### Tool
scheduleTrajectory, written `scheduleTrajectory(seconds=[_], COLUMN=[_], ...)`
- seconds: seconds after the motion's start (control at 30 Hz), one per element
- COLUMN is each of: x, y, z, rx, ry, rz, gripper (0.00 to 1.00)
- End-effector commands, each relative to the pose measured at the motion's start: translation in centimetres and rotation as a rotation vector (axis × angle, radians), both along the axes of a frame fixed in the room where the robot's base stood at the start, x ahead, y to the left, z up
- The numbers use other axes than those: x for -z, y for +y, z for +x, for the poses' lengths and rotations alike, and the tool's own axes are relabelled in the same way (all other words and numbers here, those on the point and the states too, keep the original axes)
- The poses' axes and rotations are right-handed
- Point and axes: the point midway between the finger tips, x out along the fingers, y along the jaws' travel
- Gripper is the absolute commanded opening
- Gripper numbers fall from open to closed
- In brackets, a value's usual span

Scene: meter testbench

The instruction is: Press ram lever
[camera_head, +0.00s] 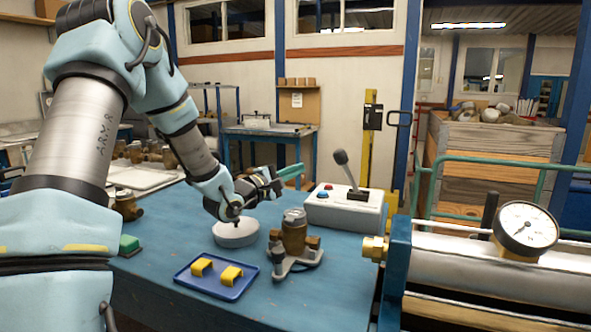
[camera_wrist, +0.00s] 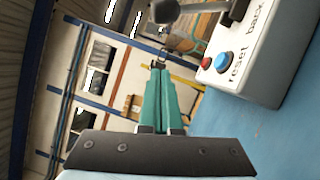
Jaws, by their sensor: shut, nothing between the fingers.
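The ram lever (camera_head: 347,170) is a grey shaft with a dark round knob, rising from the right end of a white control box (camera_head: 340,211). It leans up and to the left in the head view. The box also carries a red and a blue button. In the wrist view, the lever's dark knob (camera_wrist: 166,11) and the box (camera_wrist: 262,62) show at the upper right, the box tilted. My gripper (camera_head: 300,170), with green fingers, is shut and empty, left of the lever and apart from it. Its fingers also show in the wrist view (camera_wrist: 159,75).
A brass meter (camera_head: 294,235) on a grey stand sits in front of the box.

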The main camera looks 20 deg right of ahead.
Motion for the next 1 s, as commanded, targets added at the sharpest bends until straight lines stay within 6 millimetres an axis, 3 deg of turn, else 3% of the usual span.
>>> scheduleTrajectory(seconds=[0.3, 0.4, 0.63, 1.0], x=[-0.9, -1.5, -1.8, -1.8], y=[-6.1, -7.0, -8.1, -8.2], z=[2.7, 1.3, -0.2, -0.3], rx=[0.002, 0.003, 0.0, -0.001], ry=[0.0, 0.0, 0.0, 0.0], rz=[0.001, 0.001, 0.002, 0.001], gripper=[0.0, 0.0, 0.0, 0.0])
